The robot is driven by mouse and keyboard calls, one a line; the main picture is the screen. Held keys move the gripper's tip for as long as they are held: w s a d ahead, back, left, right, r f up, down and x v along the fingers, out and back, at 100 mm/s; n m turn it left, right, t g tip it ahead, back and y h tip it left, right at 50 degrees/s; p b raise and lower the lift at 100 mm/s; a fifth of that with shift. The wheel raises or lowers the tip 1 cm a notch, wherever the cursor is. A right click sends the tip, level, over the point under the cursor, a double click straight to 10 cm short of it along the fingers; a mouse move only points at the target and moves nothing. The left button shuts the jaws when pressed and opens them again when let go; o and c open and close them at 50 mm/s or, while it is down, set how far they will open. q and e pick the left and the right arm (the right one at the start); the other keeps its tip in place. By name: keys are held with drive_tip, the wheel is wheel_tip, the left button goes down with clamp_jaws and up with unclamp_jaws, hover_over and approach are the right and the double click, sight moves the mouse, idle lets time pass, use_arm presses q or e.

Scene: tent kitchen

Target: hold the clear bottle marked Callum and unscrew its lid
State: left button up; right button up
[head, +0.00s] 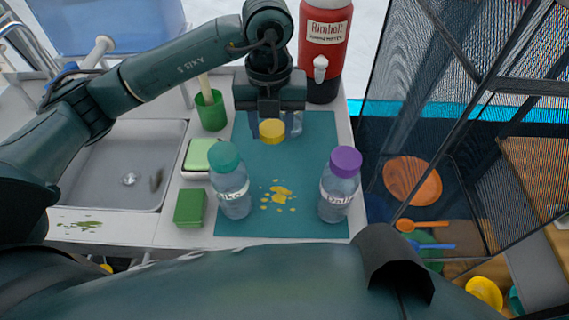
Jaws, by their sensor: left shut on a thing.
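My left gripper (272,122) points down over the back of the teal mat (290,215) and is shut on a clear bottle with a yellow lid (271,131). The gripper hides most of this bottle, and no name on it can be read. The lid shows just below the gripper. A clear bottle with a green lid (234,190) stands at the mat's left front, its name partly readable as "ilke". A clear bottle with a purple lid (341,180) stands at the right front, its name starting with "Da". My right gripper is not in view.
Yellow spots (279,194) lie on the mat between the standing bottles. A red drink dispenser (325,55) stands behind right. To the left are a green cup (210,110), a green sponge (205,153), a green box (190,208) and a sink (125,165). Dark mesh edges the right.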

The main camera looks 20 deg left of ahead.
use_arm(q)
drive_tip(key=n, duration=0.2)
drive_tip(key=f+n, duration=0.1)
drive_tip(key=n, duration=0.2)
drive_tip(key=shift+f+n+b, duration=0.35)
drive_tip(key=shift+n, duration=0.05)
drive_tip(key=n, duration=0.2)
drive_tip(key=shift+a+f+n, duration=0.1)
drive_tip(key=shift+f+n, duration=0.2)
drive_tip(key=shift+f, duration=0.05)
hover_over(273, 176)
wheel_tip(273, 176, down, 5)
drive_tip(key=shift+f, duration=0.15)
wheel_tip(273, 176, down, 4)
drive_tip(key=shift+f, duration=0.35)
drive_tip(key=shift+f, duration=0.1)
drive_tip(key=o, duration=1.1)
